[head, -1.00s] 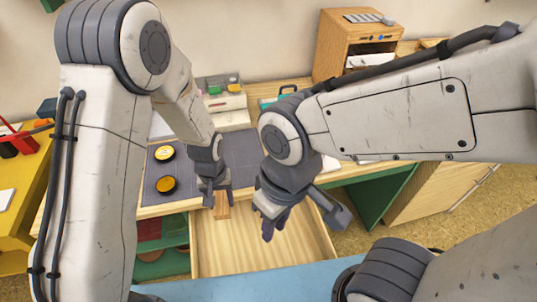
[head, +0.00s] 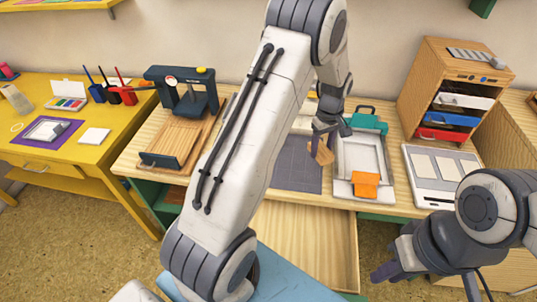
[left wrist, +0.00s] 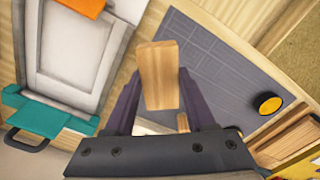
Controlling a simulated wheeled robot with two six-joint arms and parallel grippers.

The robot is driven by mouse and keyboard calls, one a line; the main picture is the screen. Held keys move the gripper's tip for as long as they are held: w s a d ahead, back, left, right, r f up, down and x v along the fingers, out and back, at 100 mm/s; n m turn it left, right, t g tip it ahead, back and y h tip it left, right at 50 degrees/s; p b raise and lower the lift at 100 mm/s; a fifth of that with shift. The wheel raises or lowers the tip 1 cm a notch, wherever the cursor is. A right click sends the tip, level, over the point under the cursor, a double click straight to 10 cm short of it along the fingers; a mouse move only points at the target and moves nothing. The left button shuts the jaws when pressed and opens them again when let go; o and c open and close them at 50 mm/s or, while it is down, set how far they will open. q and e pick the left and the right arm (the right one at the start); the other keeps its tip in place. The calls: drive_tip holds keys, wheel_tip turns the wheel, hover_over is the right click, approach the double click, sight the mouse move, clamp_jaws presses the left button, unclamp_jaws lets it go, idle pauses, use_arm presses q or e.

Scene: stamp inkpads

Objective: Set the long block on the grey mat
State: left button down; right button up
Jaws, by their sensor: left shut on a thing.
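The long block (head: 320,153), a plain light-wood bar, is held in my left gripper (head: 324,132). In the left wrist view the block (left wrist: 158,75) sits between the two purple fingers, which are shut on it. The grey mat (head: 293,176) lies on the wooden desk, partly hidden by my left arm. The mat (left wrist: 225,62) shows beside the block in the left wrist view. The block overlaps the mat's edge near the white tray; its height is unclear. My right gripper (head: 428,277) is open and empty at the lower right, away from the mat.
A white tray (head: 344,143) with an orange piece (head: 366,185) stands right of the mat. An open drawer (head: 310,235) juts out in front. A wooden cabinet (head: 425,75) stands right.

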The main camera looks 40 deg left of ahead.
sight(310, 143)
use_arm(q)
drive_tip(key=a+n, duration=0.1)
drive_tip(key=a, duration=0.1)
drive_tip(key=a+r+n, duration=0.1)
drive_tip(key=a, duration=0.1)
drive_tip(key=shift+w+a, duration=0.15)
drive_tip(key=shift+a, duration=0.05)
drive_tip(key=s+a+f, duration=0.2)
drive_tip(key=s+a+f+p, duration=0.1)
drive_tip(key=s+a+f, duration=0.1)
drive_tip(key=a, duration=0.1)
drive_tip(key=s+a+f+p, duration=0.1)
drive_tip(key=s+a+f, duration=0.1)
drive_tip(key=shift+s+a, duration=0.25)
drive_tip(key=shift+a, duration=0.05)
wheel_tip(310, 143, down, 3)
drive_tip(key=shift+s+f+p, duration=0.1)
drive_tip(key=shift+p, duration=0.4)
drive_tip(key=shift+f, duration=0.5)
drive_tip(key=shift+f, duration=0.1)
drive_tip(key=shift+c, duration=1.2)
unclamp_jaws()
